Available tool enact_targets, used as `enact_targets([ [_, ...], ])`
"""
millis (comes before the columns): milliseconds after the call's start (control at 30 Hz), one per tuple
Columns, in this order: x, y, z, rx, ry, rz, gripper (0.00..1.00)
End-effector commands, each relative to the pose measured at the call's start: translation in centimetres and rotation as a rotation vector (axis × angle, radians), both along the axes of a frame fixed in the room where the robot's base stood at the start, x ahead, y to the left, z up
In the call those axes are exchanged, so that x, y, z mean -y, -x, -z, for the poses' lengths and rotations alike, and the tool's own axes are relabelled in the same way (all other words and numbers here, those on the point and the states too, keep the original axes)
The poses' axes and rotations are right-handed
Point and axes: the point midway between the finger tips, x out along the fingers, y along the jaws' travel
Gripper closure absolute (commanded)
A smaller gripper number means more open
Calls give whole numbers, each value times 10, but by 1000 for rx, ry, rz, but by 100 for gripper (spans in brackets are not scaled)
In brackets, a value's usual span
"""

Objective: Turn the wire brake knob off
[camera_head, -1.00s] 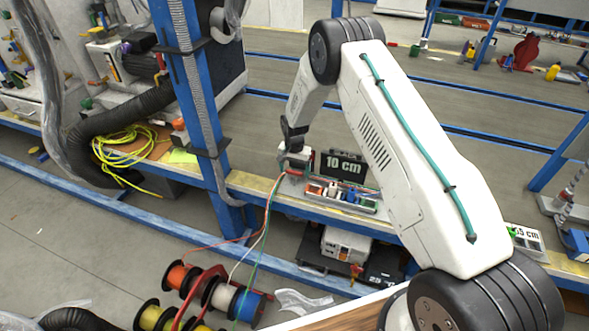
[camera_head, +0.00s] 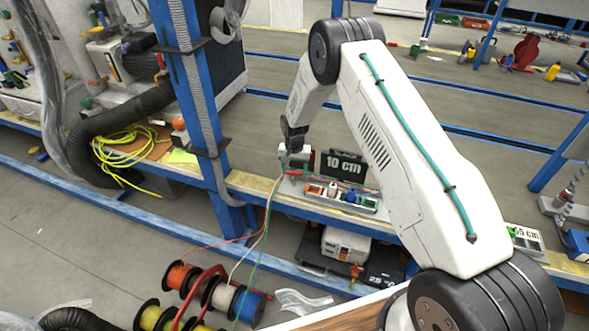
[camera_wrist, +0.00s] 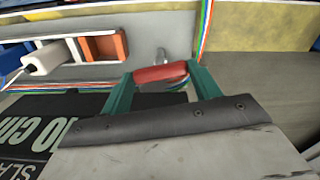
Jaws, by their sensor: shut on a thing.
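The wire brake knob (camera_wrist: 160,73) shows in the wrist view as a red, rounded handle near the upper middle, beside a small metal stub. My gripper (camera_wrist: 165,80) has a teal finger on each side of it and is shut on it. In the head view my gripper (camera_head: 292,158) is at the wire station on the bench, left of the black "10 cm" block (camera_head: 343,164).
Coloured wires (camera_head: 268,210) run from the station down to several spools (camera_head: 205,295) on the floor. A blue post (camera_head: 200,110) stands left of my gripper. A row of coloured parts (camera_head: 340,196) lies in front of the block.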

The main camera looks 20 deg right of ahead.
Motion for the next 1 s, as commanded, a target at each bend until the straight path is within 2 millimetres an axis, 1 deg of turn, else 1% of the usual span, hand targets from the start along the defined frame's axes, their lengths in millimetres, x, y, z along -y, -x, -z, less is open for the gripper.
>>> enact_targets([
  [1000,1,1,0,-1,0,-955,61],
])
